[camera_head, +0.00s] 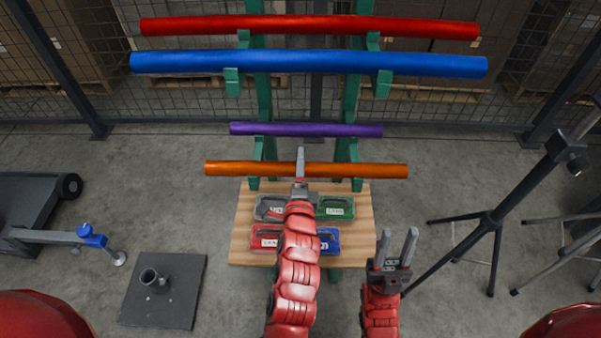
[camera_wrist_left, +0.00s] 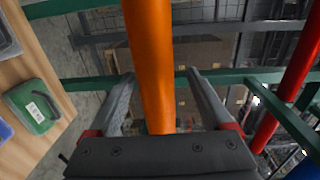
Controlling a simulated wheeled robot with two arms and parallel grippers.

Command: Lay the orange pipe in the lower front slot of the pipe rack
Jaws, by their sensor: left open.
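The orange pipe (camera_head: 235,168) lies level across the front of the green pipe rack (camera_head: 264,95), at the lower front position. I cannot tell whether it rests fully in the slot. My left gripper (camera_head: 300,160) is at the middle of the pipe. In the left wrist view, the orange pipe (camera_wrist_left: 148,45) runs between the two spread fingers of this left gripper (camera_wrist_left: 160,82), which is open around it. My right gripper (camera_head: 398,246) is open and empty, to the right of the wooden board and apart from the pipe.
A purple pipe (camera_head: 306,130) lies behind the orange one. A blue pipe (camera_head: 310,63) and a red pipe (camera_head: 310,25) are higher up. Several small totes, including a green one (camera_head: 335,207), sit on a wooden board (camera_head: 354,240). A black tripod (camera_head: 487,225) stands right.

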